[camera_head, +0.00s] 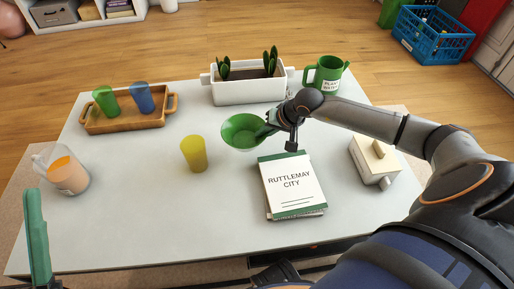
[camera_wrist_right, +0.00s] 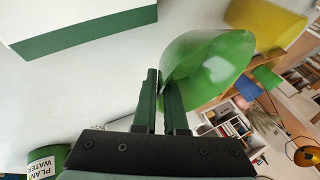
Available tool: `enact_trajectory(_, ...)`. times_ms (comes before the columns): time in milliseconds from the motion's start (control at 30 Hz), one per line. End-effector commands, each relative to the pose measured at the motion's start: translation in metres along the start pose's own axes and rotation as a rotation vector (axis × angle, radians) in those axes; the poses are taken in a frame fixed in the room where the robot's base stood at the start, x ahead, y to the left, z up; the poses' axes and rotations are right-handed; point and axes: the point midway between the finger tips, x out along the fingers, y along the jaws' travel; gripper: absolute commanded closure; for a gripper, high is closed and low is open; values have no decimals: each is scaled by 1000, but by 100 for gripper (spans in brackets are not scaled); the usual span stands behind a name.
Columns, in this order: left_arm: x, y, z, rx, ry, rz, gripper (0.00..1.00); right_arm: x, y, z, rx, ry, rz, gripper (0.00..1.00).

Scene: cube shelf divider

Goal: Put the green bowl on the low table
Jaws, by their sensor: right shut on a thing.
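The green bowl (camera_head: 240,130) is over the middle of the low grey-white table (camera_head: 120,215), open side up. I cannot tell whether its base touches the tabletop. My right gripper (camera_head: 271,124) reaches in from the right and is shut on the bowl's right rim. In the right wrist view the bowl (camera_wrist_right: 212,62) shows large, its wall between the two green fingers (camera_wrist_right: 164,92).
A yellow cup (camera_head: 194,154) stands just left of the bowl, a book (camera_head: 291,185) in front of it. Behind are a white planter (camera_head: 247,91) and green watering can (camera_head: 326,75). A wooden tray (camera_head: 127,121) with cups, a pitcher (camera_head: 66,174) and a box (camera_head: 374,160) stand around. The front left is clear.

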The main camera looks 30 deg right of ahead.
Motion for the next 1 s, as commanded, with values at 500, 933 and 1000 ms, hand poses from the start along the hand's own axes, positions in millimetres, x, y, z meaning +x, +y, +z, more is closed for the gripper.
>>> enact_trajectory(500, -19, 12, 22, 20, -19, 12, 50, 52, 6, 21, 1, 2, -2, 100)
enact_trajectory(933, -18, 13, 22, 14, -21, 7, 50, 52, 8, 22, -1, 1, 0, 84)
enact_trajectory(1000, -18, 13, 22, 14, -21, 7, 50, 52, 8, 22, -1, 1, 0, 76)
